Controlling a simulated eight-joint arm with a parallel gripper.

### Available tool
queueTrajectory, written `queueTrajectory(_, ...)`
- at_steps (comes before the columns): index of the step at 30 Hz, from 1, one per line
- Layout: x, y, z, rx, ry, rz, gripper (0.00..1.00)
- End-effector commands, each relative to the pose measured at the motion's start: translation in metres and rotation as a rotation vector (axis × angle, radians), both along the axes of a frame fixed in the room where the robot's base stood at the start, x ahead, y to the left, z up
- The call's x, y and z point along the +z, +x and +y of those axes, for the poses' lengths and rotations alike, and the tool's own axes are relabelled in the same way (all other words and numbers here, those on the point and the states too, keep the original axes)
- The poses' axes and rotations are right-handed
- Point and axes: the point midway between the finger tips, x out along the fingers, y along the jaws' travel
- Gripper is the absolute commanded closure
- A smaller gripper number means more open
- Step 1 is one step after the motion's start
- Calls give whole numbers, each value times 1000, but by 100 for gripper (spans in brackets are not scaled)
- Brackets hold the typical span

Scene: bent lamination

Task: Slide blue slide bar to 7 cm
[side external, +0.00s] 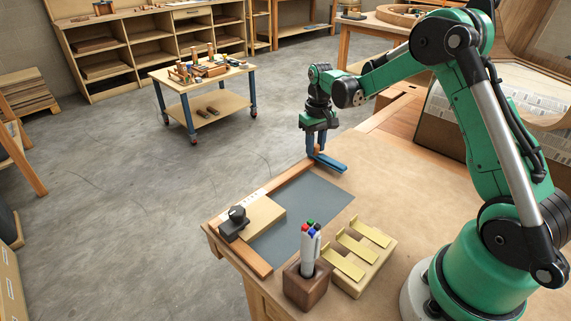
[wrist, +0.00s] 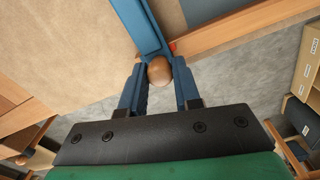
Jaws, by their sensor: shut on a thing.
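The blue slide bar (side external: 331,163) lies at the far end of the grey mat, by the wooden rail (side external: 292,177) along the bench edge. In the wrist view the blue bar (wrist: 137,22) runs up from a round brown knob (wrist: 159,71). My gripper (side external: 316,152) points down at the bar's rail end. In the wrist view my gripper (wrist: 160,76) has its two blue fingers closed on either side of the knob. A small red mark (wrist: 173,46) shows beside the bar at the rail. Any scale numbers are too small to read.
A wooden block (side external: 264,215) with a black knob (side external: 237,213) sits at the near end of the grey mat (side external: 310,205). A pen holder (side external: 306,287) with markers and a wooden stand (side external: 362,272) with pale yellow strips stand nearby. The mat's middle is clear.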

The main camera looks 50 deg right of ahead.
Motion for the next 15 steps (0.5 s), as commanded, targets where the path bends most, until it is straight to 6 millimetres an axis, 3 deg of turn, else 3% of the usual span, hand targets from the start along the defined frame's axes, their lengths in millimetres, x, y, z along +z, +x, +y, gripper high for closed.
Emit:
queueTrajectory(10, 1, 0, 3, 1, 0, 0, 100)
queueTrajectory(15, 1, 0, 24, 4, 0, 0, 100)
